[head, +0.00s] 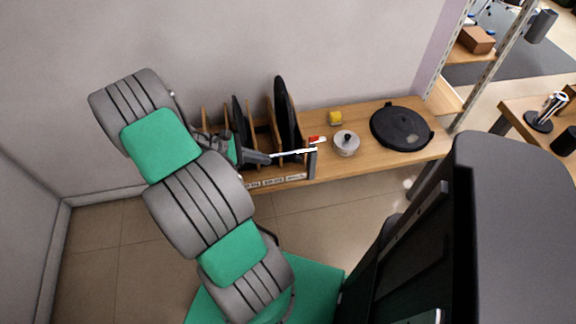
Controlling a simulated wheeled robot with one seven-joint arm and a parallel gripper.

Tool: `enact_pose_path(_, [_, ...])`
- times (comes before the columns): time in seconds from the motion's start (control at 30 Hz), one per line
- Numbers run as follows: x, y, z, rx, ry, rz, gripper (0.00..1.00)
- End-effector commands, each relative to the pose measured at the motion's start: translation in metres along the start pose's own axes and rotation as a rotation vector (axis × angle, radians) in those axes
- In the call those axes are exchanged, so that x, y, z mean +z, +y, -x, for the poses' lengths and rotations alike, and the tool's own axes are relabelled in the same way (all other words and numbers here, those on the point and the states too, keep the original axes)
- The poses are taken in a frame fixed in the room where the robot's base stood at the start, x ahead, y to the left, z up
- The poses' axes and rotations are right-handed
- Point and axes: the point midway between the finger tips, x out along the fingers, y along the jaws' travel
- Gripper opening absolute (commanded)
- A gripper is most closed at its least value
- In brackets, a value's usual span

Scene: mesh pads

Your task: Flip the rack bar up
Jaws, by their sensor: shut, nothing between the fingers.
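A wooden rack (268,107) with upright dividers stands on the wooden bench against the wall. It holds dark round discs (284,112) on edge. A thin pale bar (294,153) runs nearly level across the rack's front right, ending at a short grey upright (312,162). My gripper (262,158) is shut and empty at the front of the rack. Its tip is at or close to the bar's left end; I cannot tell if they touch. My gripper and arm hide the rack's left front and perhaps part of the bar.
Right of the rack on the bench (372,163) are a grey lidded pot (346,143), a small yellow item (335,118), a red-and-white item (317,139) and a black round pan (402,127). A metal shelf post (478,72) stands at the bench's right end.

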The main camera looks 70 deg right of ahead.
Motion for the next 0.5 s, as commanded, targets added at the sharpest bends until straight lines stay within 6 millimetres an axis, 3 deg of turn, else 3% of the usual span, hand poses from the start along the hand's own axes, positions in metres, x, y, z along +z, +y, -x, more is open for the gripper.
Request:
enact_pose_path(0.17, [-0.001,0.000,-0.011,-0.001,0.001,0.000,0.00])
enact_pose_path(0.5, [-0.002,-0.001,-0.077,-0.002,0.001,-0.001,0.00])
